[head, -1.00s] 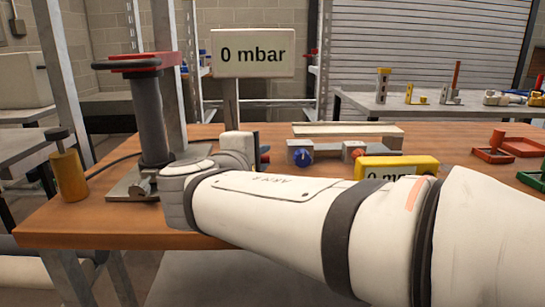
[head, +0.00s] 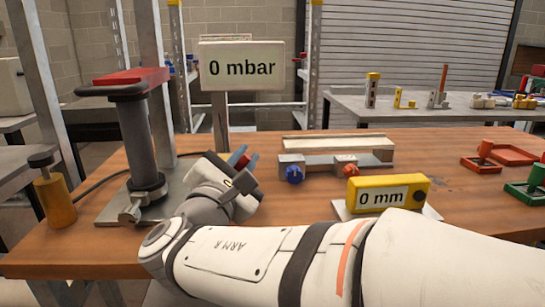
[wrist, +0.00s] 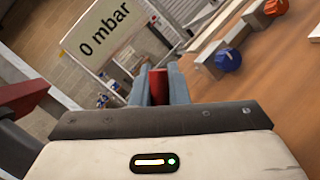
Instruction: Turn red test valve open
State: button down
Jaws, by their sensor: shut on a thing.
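A red handle (wrist: 158,84), which looks like the red test valve's, stands between the two blue-grey fingers of my gripper (wrist: 158,72) in the wrist view. The gripper is shut on it. In the head view my gripper (head: 243,161) is tilted over the table, right of the pump and in front of the sign post. A bit of the red handle (head: 237,154) shows there between the fingers; the valve's body is hidden. The sign (head: 241,66) reads 0 mbar and also shows in the wrist view (wrist: 102,32).
A grey pump (head: 142,140) with a red top and a brass cylinder (head: 54,198) stand at the left. A block with a blue knob (head: 292,174) and an orange knob (head: 346,165) lies to the right. A yellow 0 mm gauge (head: 387,195) stands near my arm.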

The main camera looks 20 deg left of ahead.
jog(key=shift+s+a+r+n+t+y+p, duration=0.15)
jog(key=shift+a+n+t+y+p, duration=0.35)
jog(key=shift+n, duration=0.9)
jog(key=shift+s+a+r+n+t+y+p, duration=0.2)
jog(key=shift+n+y+p, duration=0.5)
jog(key=shift+n, duration=0.7)
jog(key=shift+s+a+r+n+t+y+p, duration=0.25)
jog(key=shift+a+n+y+p, duration=0.35)
jog(key=shift+n, duration=0.8)
jog(key=shift+w+d+f, duration=0.1)
jog(key=shift+w+f, duration=0.05)
jog(key=c, duration=1.4)
grip_release()
jog(key=p+v, duration=0.1)
jog(key=v, duration=0.6)
jog(key=shift+s+d, duration=0.1)
jog(key=shift+s, duration=0.3)
